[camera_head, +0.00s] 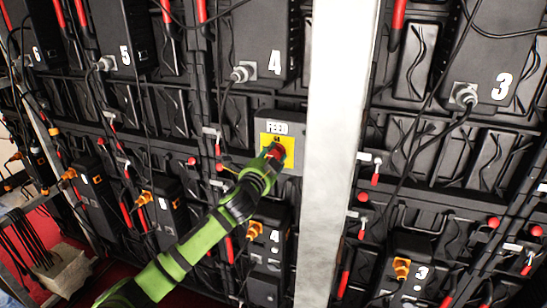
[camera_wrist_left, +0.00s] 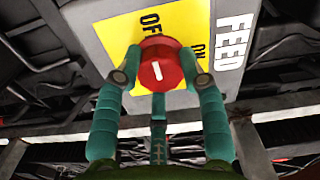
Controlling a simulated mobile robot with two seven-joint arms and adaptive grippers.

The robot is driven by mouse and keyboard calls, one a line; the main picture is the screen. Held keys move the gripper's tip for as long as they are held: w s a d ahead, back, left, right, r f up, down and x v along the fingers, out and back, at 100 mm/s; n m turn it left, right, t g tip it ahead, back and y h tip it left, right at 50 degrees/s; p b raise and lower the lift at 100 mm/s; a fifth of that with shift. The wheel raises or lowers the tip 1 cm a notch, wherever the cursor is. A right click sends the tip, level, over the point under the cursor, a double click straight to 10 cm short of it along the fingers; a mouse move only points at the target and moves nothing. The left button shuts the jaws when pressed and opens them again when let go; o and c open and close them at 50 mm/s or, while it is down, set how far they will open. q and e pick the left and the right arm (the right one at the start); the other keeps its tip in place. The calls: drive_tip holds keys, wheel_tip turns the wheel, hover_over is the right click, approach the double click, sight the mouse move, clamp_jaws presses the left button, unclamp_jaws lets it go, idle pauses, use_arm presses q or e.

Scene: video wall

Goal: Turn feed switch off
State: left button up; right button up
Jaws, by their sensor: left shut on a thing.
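The feed switch is a round red knob (camera_wrist_left: 160,68) with a white line, on a yellow plate (camera_wrist_left: 115,35) on a grey box lettered FEED (camera_wrist_left: 236,35). In the wrist view OFF is lettered above the knob and ON to its right. The white line runs nearly up and down, its upper end towards OFF. My left gripper (camera_wrist_left: 160,78) is shut on the knob, a teal finger on each side. In the head view the left gripper (camera_head: 273,154) covers much of the knob, below the FEED label (camera_head: 277,127). My right gripper is out of view.
A pale vertical post (camera_head: 335,160) stands just right of the switch box. Black numbered units, such as unit 4 (camera_head: 262,45) and unit 3 (camera_head: 490,60), cover the wall with hanging cables. Red-tipped levers stick out nearby. A pale block (camera_head: 62,272) sits at lower left.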

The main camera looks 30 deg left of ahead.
use_arm(q)
drive_tip(key=shift+a+r, duration=0.15)
drive_tip(key=shift+a, duration=0.1)
drive_tip(key=o, duration=1.1)
drive_tip(key=shift+o, duration=0.2)
drive_tip(key=shift+a, duration=0.1)
drive_tip(key=shift+f, duration=0.2)
drive_tip(key=v, duration=1.2)
drive_tip(key=shift+r, duration=0.1)
